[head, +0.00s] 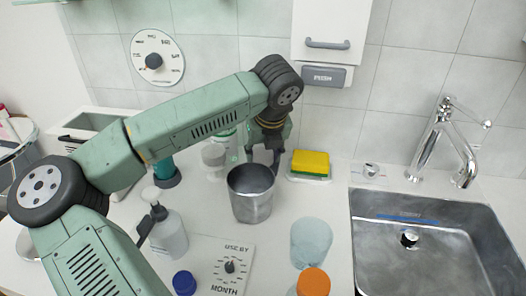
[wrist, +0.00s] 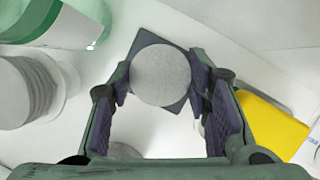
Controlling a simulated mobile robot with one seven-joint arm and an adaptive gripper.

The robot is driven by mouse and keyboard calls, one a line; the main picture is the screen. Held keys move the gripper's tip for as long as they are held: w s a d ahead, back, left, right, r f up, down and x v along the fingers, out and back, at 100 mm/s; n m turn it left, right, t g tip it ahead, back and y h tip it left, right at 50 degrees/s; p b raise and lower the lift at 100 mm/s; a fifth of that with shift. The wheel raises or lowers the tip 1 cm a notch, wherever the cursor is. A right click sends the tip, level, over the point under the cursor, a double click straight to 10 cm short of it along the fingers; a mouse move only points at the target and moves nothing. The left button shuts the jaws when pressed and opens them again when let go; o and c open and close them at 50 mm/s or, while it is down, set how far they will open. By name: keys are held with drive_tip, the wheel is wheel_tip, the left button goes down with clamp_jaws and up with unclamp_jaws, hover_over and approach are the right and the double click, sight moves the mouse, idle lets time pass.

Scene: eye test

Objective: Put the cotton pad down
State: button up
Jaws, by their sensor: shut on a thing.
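The cotton pad (wrist: 161,75) is a pale round disc between my fingertips in the wrist view. My gripper (wrist: 162,84) is shut on it, one finger at each side. A dark grey square (wrist: 146,40) lies behind the pad; I cannot tell whether the pad touches it. In the head view my gripper (head: 263,160) points down behind the metal cup (head: 251,194), and the pad is hidden there.
A clear jar with a stack of pale discs (wrist: 22,92) and a green-tinted container (wrist: 75,22) stand left of my gripper. A yellow-green sponge (head: 310,163) lies right. A pump bottle (head: 168,234) stands in front, and the sink (head: 440,262) is at far right.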

drive_tip(key=shift+f, duration=0.25)
drive_tip(key=o, duration=1)
drive_tip(key=shift+r, duration=0.1)
drive_tip(key=shift+r+p, duration=0.6)
drive_tip(key=shift+p, duration=0.1)
drive_tip(key=b+v, duration=0.4)
drive_tip(key=v, duration=0.7)
drive_tip(key=shift+s+d+r, duration=0.1)
drive_tip(key=shift+s+r, duration=0.05)
drive_tip(key=shift+s, duration=0.15)
